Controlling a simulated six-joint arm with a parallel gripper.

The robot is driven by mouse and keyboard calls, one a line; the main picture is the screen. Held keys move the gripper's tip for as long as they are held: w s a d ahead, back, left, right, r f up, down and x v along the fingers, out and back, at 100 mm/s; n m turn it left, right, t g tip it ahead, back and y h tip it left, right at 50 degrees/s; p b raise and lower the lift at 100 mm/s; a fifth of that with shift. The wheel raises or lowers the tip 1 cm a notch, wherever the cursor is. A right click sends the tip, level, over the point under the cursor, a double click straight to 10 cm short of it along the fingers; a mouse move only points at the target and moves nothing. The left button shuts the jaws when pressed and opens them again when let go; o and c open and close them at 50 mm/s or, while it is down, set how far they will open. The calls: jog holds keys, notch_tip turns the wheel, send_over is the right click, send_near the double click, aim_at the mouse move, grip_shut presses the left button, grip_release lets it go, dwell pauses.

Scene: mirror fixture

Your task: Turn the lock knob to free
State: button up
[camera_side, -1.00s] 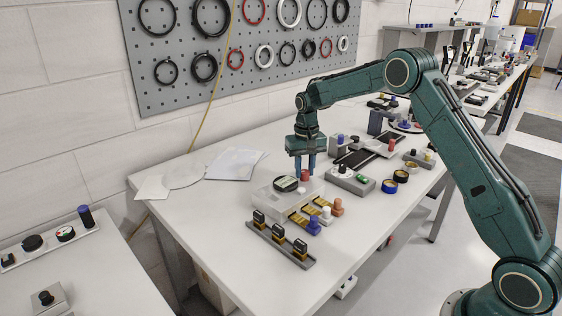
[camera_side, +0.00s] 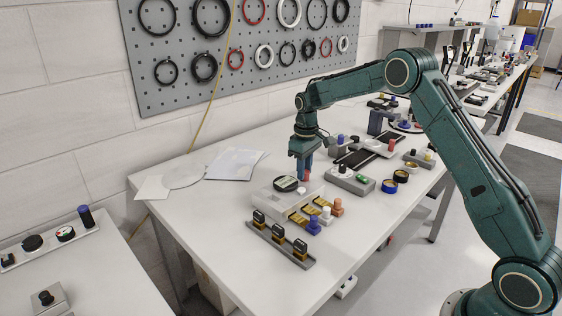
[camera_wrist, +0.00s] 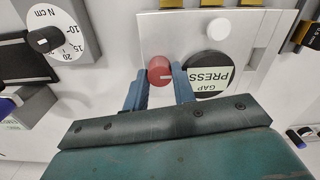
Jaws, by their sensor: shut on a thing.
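The lock knob (camera_wrist: 160,69) is red and round, with a short white line on its face pointing right in the wrist view. It stands at the edge of a pale fixture block (camera_wrist: 185,38); in the side view the red knob (camera_side: 306,176) shows just under my fingers. My gripper (camera_wrist: 162,82) is shut on this knob, one blue finger on each side, pointing down at it; it also shows in the side view (camera_side: 303,172). A black disc with a "GAP PRESS" label (camera_wrist: 207,86) sits right of the knob, close to the right finger.
A white button (camera_wrist: 219,29) is on the block. A dial marked "N cm" (camera_wrist: 62,46) lies left in the wrist view. In the side view, a rail with several dark-and-gold clamps (camera_side: 279,234) stands in front, and a grey box (camera_side: 350,180) is to the right.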

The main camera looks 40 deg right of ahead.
dwell(0.3)
jog(key=o, duration=1)
jog(key=shift+a, duration=0.1)
jog(key=shift+a, duration=0.1)
jog(key=shift+r, duration=0.15)
jog(key=shift+d+r, duration=0.15)
jog(key=shift+r, duration=1.75)
jog(key=shift+d+r, duration=0.15)
jog(key=shift+r, duration=1.85)
